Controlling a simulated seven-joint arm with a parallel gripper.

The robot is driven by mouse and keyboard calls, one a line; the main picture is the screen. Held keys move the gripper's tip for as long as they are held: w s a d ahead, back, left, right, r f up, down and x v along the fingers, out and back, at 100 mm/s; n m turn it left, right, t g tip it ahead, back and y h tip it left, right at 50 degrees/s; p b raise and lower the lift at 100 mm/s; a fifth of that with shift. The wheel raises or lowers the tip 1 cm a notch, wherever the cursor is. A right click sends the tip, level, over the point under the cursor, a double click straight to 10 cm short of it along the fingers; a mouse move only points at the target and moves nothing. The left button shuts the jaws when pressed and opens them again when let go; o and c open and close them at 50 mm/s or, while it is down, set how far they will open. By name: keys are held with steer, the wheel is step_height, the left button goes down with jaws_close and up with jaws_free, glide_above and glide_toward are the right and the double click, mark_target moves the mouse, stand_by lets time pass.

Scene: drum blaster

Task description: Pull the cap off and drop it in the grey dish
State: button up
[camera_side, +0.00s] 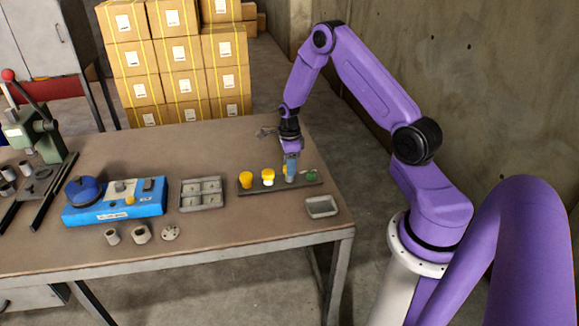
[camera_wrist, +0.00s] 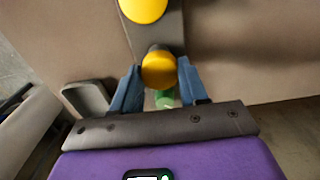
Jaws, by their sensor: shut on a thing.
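My gripper (camera_side: 290,178) points down over the dark strip (camera_side: 240,190) near the right end of the table. Its blue fingers (camera_wrist: 158,68) are shut on a round yellow cap (camera_wrist: 157,72), one finger on each side. In the side view the fingers hide most of this cap (camera_side: 285,170). I cannot tell whether it is still seated or slightly raised. The grey dish (camera_side: 321,207) is a shallow rectangular tray in front of the strip's right end, and looks empty. It also shows left of the fingers in the wrist view (camera_wrist: 84,98).
Two more yellow caps (camera_side: 246,179) (camera_side: 268,175) stand on the strip left of my gripper. A green piece (camera_side: 312,174) is at its right end. A grey compartment tray (camera_side: 202,194), a blue device (camera_side: 113,205) and small metal parts (camera_side: 142,233) lie to the left.

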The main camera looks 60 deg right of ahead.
steer(key=shift+r, duration=2.55)
steer(key=shift+s, duration=0.1)
steer(key=s+a+r, duration=0.1)
steer(key=s+a, duration=0.2)
steer(key=s, duration=0.4)
steer(key=s+a, duration=0.3)
steer(key=s, duration=0.5)
steer(key=shift+d+f, duration=0.2)
steer(key=shift+f, duration=3.65)
steer(key=shift+f, duration=0.4)
steer(key=shift+f, duration=0.2)
